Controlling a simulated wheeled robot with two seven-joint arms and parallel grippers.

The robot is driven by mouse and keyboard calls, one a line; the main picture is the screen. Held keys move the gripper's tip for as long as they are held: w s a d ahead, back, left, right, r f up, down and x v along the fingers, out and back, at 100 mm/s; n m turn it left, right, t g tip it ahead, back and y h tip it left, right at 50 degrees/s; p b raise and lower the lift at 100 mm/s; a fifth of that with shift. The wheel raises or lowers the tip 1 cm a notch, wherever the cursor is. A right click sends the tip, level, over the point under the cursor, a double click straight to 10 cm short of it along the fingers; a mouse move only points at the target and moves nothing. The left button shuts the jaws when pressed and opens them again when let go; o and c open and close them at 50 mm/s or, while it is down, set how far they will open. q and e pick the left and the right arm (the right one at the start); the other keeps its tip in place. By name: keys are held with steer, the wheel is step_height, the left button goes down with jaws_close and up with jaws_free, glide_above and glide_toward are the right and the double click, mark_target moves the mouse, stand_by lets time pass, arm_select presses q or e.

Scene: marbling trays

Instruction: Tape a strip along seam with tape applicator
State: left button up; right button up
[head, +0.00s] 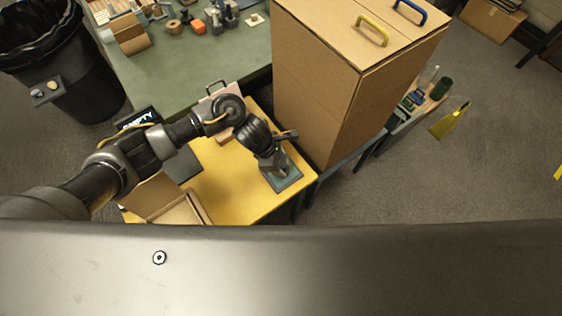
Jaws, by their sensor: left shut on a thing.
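My left arm comes in from the left and bends down over the yellow table (225,180). My left gripper (279,153) is at the table's right side, shut on a small dark thing that looks like the tape applicator, mostly hidden by the gripper. Just below it a flat grey-green slab (284,183) lies near the table's right corner. A tall cardboard box (310,95) stands just to the right of the gripper. Its top carries a yellow handle (372,29) and a blue handle (411,10). I cannot make out a taped strip. My right gripper is not in view.
A green workbench (190,70) with several small items is behind. A black bin (75,75) stands at the left. An open carton (165,200) is at the yellow table's front left.

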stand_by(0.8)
arm_select(q)
steer(key=shift+s+f+b, duration=0.1)
steer(key=shift+f+b, duration=0.05)
steer(key=shift+b, duration=0.25)
stand_by(0.7)
step_height(320, 180, up, 2)
steer(key=shift+p, duration=0.65)
steer(key=shift+r+p, duration=1.3)
steer(key=shift+r, duration=1.3)
